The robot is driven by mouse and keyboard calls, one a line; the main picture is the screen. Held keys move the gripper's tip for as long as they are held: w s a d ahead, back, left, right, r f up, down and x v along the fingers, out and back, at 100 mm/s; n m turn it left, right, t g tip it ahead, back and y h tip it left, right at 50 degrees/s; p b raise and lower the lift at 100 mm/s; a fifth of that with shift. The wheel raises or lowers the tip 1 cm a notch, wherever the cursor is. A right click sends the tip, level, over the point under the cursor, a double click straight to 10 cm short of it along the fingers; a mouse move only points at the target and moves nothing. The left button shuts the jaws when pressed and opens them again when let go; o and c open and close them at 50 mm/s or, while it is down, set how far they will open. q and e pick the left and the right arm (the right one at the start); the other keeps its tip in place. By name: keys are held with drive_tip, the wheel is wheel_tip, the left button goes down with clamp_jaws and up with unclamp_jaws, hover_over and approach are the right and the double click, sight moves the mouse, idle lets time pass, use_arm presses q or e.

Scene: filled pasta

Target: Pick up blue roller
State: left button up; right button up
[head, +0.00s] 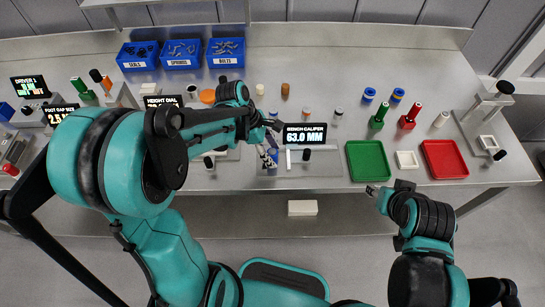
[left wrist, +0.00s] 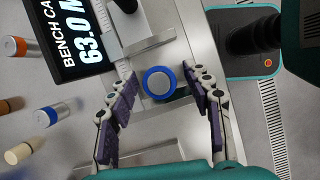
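A blue roller (left wrist: 159,83) with a grey round top shows in the left wrist view, on the metal fixture of the bench caliper. My left gripper (left wrist: 163,92) is open around it, one purple-padded finger on each side, with visible gaps. In the head view my left gripper (head: 269,148) is over the caliper area, and the roller there is mostly hidden by it. My right gripper (head: 374,190) is off the table's front edge, too small to tell whether it is open.
A black caliper display (head: 304,136) stands beside the left gripper and reads 63.0 MM. Small cylinders stand behind it. A green tray (head: 350,172) and a red tray (head: 464,174) lie to the right. Blue bins (head: 181,64) stand at the back left.

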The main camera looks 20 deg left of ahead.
use_arm(q)
clamp_jaws()
drive_tip(key=shift+r, duration=0.1)
